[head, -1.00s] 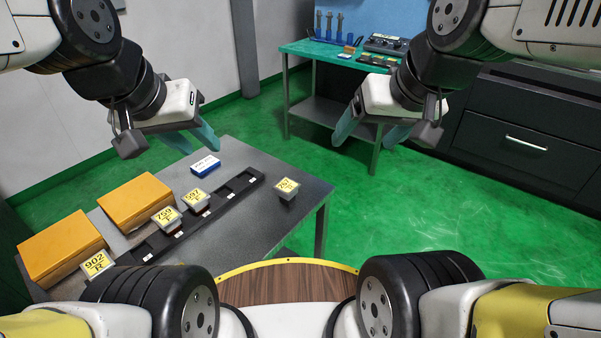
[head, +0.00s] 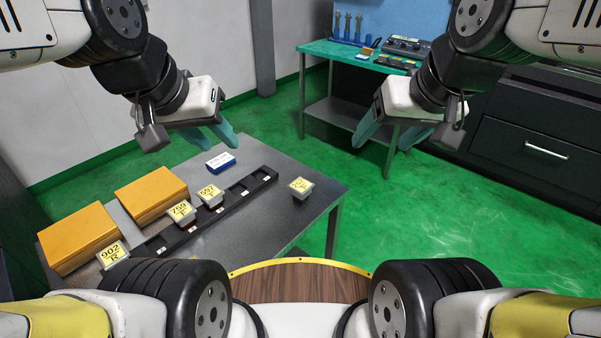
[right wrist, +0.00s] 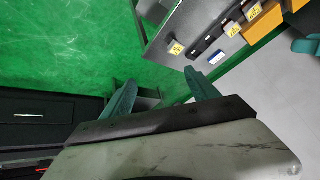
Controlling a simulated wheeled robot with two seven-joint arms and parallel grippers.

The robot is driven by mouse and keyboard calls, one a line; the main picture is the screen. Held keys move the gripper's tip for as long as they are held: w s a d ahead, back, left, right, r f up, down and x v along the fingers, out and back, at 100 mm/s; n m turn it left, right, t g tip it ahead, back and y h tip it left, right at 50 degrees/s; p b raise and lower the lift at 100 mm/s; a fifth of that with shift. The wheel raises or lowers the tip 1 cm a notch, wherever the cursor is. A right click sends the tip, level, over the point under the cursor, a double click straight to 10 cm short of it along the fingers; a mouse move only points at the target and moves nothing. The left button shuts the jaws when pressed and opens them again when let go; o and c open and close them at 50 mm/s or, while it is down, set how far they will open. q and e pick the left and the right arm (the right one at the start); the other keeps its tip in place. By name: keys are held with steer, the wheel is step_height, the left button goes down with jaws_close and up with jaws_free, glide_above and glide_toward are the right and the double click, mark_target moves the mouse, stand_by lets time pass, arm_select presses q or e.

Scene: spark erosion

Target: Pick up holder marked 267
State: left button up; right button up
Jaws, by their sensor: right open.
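A small grey holder with a yellow label (head: 300,187) stands alone on the table's right part; its number is too small to read surely. It also shows in the right wrist view (right wrist: 176,48). Holders marked 902 (head: 112,254), 759 (head: 182,211) and apparently 597 (head: 210,194) sit along a dark rack (head: 240,195). My right gripper (head: 384,142) is open and empty, in the air right of and above the lone holder. My left gripper (head: 219,143) hangs above the table's back edge; its jaw gap is unclear and no object shows in it.
A blue and white box (head: 221,162) lies behind the rack. Two orange boxes (head: 150,193) stand at the table's left. The table (head: 270,222) is bare around the lone holder. A green-topped bench (head: 330,48) and dark cabinets (head: 530,145) stand further back.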

steer(key=w+a+f+n+g+h, duration=0.1)
steer(key=w+a+f+n+g, duration=0.15)
steer(key=w+n, duration=0.5)
steer(key=n+g+h, duration=0.1)
steer(key=n+g, duration=0.3)
steer(key=n, duration=1.6)
glide_above(301, 185)
steer(key=shift+m, duration=0.25)
steer(key=f, duration=2.1)
steer(key=shift+w+d+f, duration=0.1)
steer(key=shift+d+f, duration=0.15)
steer(key=shift+f, duration=0.15)
steer(key=f, duration=0.7)
steer(key=shift+a+f, duration=0.2)
steer(key=shift+a, duration=0.05)
jaws_close()
steer(key=shift+r, duration=0.1)
